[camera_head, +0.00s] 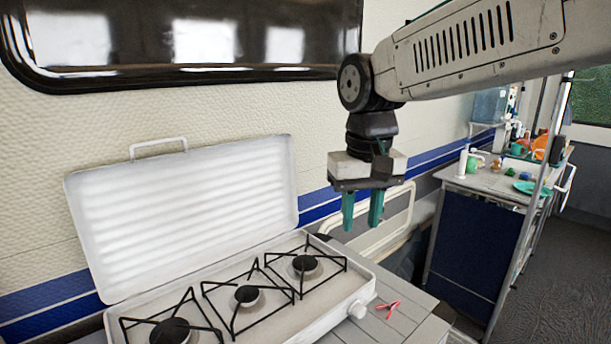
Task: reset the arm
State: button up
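My gripper (362,212) hangs at the end of my arm, pointing down, in the middle right of the head view. Its two teal fingers are apart with a gap between them, and nothing shows in the gap. It is in the air, above and behind the right end of the stove (345,312). My arm reaches in from the upper right.
The stove's white lid (185,215) stands open against the caravan wall. A red peg-like item (388,308) lies on the table (415,328) right of the stove. A second counter (480,185) with cups, a green plate (530,188) and bottles stands at right. Grey floor (560,290) is clear.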

jog(key=s+d+f+m, duration=0.1)
jog(key=s+d+f, duration=0.2)
jog(key=s+d, duration=0.5)
jog(key=s+d+f+m, duration=0.1)
jog(key=s+d+f, duration=0.3)
jog(key=s+d, duration=0.5)
jog(key=s, duration=0.4)
jog(key=shift+d+f+m+t, duration=0.2)
jog(key=shift+d+m+t, duration=0.1)
jog(key=shift+t, duration=0.1)
jog(key=shift+a, duration=0.1)
